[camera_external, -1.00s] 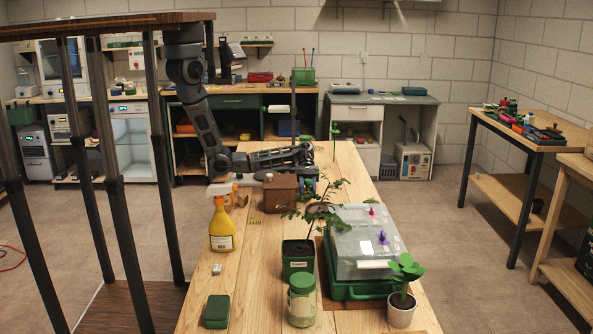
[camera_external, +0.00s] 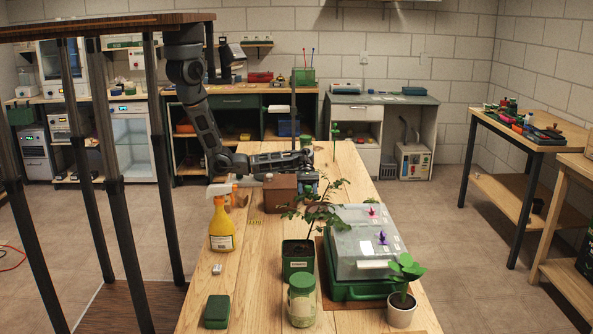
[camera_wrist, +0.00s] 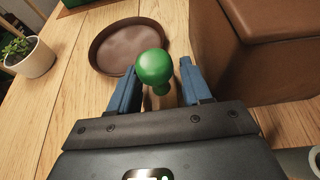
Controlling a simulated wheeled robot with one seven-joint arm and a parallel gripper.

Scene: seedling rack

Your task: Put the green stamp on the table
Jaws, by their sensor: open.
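The green stamp (camera_wrist: 154,70) shows in the wrist view as a round, glossy green knob on a short neck. My gripper (camera_wrist: 158,68) is open, with one blue finger on each side of the knob. Small gaps seem to remain between the fingers and the knob. The stamp's lower part is hidden by the knob and my gripper. In the external view the stamp cannot be made out, and my gripper is mostly hidden behind the brown box (camera_external: 281,194). The wooden table (camera_external: 250,290) runs beneath.
In the wrist view a round brown saucer (camera_wrist: 105,55) lies just beyond the stamp, the brown box (camera_wrist: 260,50) stands close on the right, and a potted plant (camera_wrist: 35,60) is at left. A yellow spray bottle (camera_external: 221,228) and a tall seedling (camera_external: 298,250) stand nearer the external camera.

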